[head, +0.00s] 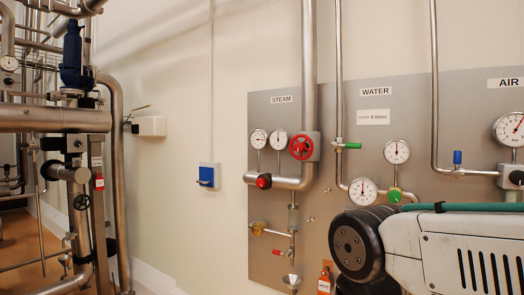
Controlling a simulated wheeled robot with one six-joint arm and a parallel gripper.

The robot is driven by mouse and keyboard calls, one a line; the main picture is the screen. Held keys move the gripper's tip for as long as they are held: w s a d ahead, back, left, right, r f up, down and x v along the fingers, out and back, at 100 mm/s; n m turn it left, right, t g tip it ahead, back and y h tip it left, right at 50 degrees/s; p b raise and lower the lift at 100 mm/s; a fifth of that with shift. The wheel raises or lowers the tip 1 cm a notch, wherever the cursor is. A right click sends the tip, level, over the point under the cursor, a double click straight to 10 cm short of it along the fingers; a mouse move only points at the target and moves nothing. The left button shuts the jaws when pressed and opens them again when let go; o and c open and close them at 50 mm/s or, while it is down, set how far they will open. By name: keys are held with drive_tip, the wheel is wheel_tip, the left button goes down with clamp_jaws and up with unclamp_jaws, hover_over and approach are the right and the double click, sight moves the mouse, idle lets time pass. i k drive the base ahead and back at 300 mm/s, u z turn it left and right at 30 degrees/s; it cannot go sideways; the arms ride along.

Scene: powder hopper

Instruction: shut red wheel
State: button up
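A red handwheel (302,146) is mounted on the steam pipe (309,90), on the grey wall panel under the STEAM label. Its red rim and spokes face me and nothing covers it. I cannot tell from this view how far it is turned. A smaller red knob (263,181) sits lower left of it, at the left end of the pipe's bend. My arm shows at the lower right, to the right of and below the wheel. My gripper is not in view.
Two gauges (279,138) stand just left of the wheel. Below hang a small red-handled valve (279,253) and a funnel (292,281). WATER and AIR pipework with gauges (397,151) lies to the right. Large pipes (55,119) stand at the left. A blue switch (206,176) is on the wall.

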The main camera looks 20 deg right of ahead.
sight(298, 146)
drive_tip(key=z, duration=0.05)
drive_tip(key=i, duration=0.7)
drive_tip(key=z, duration=0.85)
drive_tip(key=i, duration=0.4)
drive_tip(key=z, duration=0.35)
